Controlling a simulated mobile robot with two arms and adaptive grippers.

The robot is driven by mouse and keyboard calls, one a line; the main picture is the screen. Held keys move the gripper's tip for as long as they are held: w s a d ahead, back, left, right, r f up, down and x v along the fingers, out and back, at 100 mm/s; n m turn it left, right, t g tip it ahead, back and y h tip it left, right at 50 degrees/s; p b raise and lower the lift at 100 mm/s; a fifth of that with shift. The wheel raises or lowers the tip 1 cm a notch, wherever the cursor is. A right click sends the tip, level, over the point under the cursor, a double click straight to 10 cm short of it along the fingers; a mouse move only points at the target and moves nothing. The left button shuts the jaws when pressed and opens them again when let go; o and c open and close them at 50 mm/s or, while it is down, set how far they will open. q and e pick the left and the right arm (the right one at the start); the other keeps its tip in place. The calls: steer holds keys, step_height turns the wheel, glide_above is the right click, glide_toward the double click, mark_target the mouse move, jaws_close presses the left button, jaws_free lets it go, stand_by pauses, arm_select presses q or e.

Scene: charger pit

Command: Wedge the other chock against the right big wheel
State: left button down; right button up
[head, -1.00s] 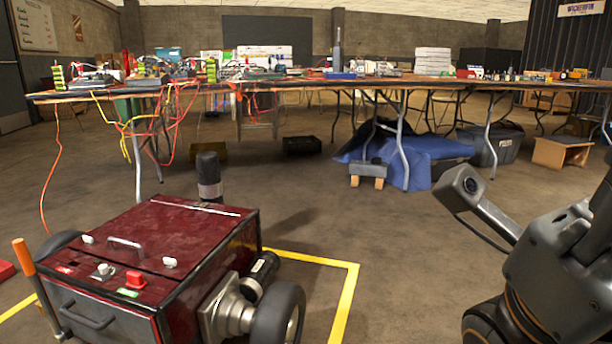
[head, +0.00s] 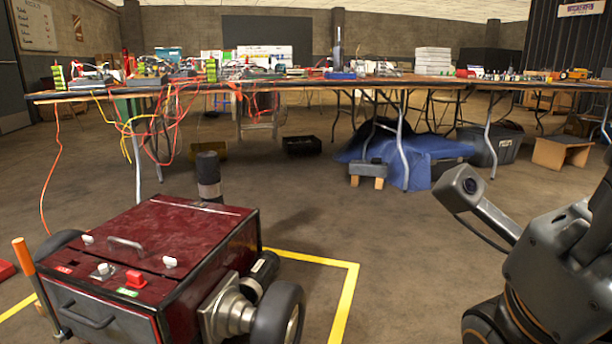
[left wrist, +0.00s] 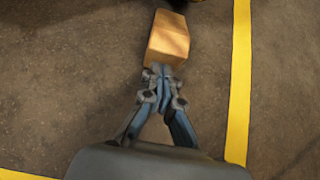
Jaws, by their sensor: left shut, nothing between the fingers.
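A tan wooden block (left wrist: 168,38), which looks like the chock, lies on the concrete floor in the left wrist view. My left gripper (left wrist: 163,72) is shut and empty, with its fingertips at the near end of the block. I cannot tell whether they touch it. In the head view the right big wheel (head: 279,317) is on the right side of the dark red wheeled machine (head: 160,250). The left wheel (head: 58,242) is mostly hidden behind the machine's body. My left gripper is not in the head view. My right arm shows at the right, its fingers out of view.
Yellow floor tape (head: 345,305) runs beside and behind the machine, and also right of the block (left wrist: 238,90). An orange-handled rod (head: 24,255) stands at the machine's front left. A long cluttered table (head: 300,84) stands behind, with cables hanging down. Floor right of the tape is clear.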

arm_select(q)
steer(key=shift+w+d, duration=0.25)
steer(key=shift+w, duration=0.45)
steer(key=shift+w+d, duration=0.2)
steer(key=shift+w, duration=0.5)
stand_by(0.5)
